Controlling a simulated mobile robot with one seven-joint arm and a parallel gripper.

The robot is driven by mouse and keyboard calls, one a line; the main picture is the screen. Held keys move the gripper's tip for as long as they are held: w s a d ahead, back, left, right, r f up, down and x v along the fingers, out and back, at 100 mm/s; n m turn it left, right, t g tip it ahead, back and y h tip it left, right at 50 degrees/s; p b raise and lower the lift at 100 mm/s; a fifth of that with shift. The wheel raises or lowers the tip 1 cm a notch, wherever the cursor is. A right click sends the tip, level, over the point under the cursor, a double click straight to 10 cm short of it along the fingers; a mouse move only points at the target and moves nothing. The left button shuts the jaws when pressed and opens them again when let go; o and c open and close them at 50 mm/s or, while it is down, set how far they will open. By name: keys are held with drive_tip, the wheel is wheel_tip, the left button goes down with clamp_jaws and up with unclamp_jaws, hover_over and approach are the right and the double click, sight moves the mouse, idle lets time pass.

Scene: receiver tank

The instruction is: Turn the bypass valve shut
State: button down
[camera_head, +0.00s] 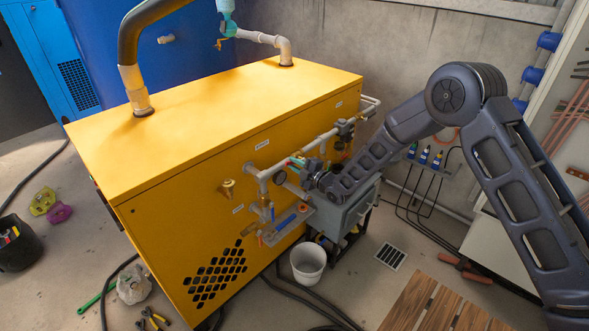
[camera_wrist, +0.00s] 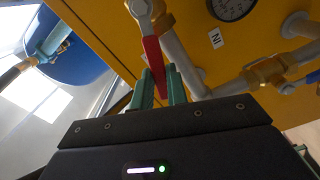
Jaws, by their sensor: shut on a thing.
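My gripper (camera_head: 298,162) is at the pipework on the front of the yellow cabinet (camera_head: 190,190). In the wrist view its two green fingers (camera_wrist: 161,80) are shut on the red valve lever (camera_wrist: 152,52), one on each side. The lever hangs from a valve body (camera_wrist: 145,10) on a grey pipe at the top edge, partly cut off. A label reading "IN" (camera_wrist: 216,38) is beside the pipe. I cannot read any label naming the bypass valve. In the head view my wrist and fingers hide most of the lever.
A gauge (camera_wrist: 232,6) and a brass fitting (camera_wrist: 265,72) are close on the right. A blue lever (camera_head: 286,222) sits lower on the pipework. A grey box (camera_head: 345,212) stands below my wrist. A white bucket (camera_head: 308,262) and dark hoses lie on the floor.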

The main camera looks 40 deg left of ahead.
drive_tip(key=w+r+m, duration=0.4)
drive_tip(key=w+m, duration=0.3)
drive_tip(key=m, duration=0.6)
drive_tip(key=shift+r+m, duration=0.3)
drive_tip(key=shift+m, duration=0.1)
idle(0.3)
drive_tip(key=c, duration=1.4)
unclamp_jaws()
drive_tip(key=shift+c, duration=0.2)
drive_tip(key=shift+o, duration=0.3)
drive_tip(key=shift+d, duration=0.1)
drive_tip(key=d, duration=1)
drive_tip(key=shift+d, duration=0.3)
